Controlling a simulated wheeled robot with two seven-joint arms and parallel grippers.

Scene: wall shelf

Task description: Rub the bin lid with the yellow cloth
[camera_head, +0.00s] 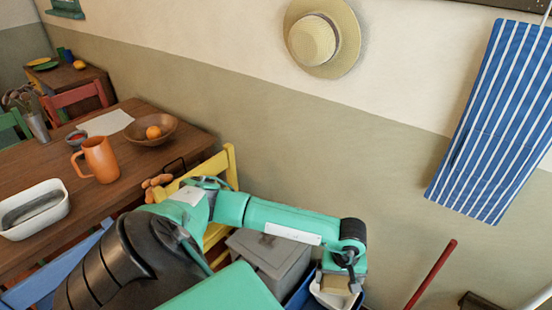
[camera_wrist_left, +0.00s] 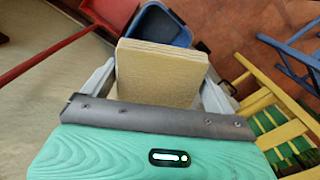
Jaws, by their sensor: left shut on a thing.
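The yellow cloth (camera_wrist_left: 160,72) is a pale tan-yellow, folded slab in the left wrist view. My left gripper (camera_head: 343,283) is shut on it, with one finger at each side. A small part of the cloth (camera_head: 335,285) shows below the wrist in the head view. The grey bin (camera_head: 292,270) stands by the wall, left of the gripper, and its grey lid (camera_head: 265,249) is partly hidden by my arm. The cloth is apart from the lid, to its right. My right gripper is not in view.
A blue container (camera_head: 301,293) stands beside the bin, below the gripper, with a white thing in it. A yellow chair (camera_head: 228,165) and the wooden table (camera_head: 40,160) are left. A red stick (camera_head: 432,273) leans at right. A striped cloth (camera_head: 495,120) hangs on the wall.

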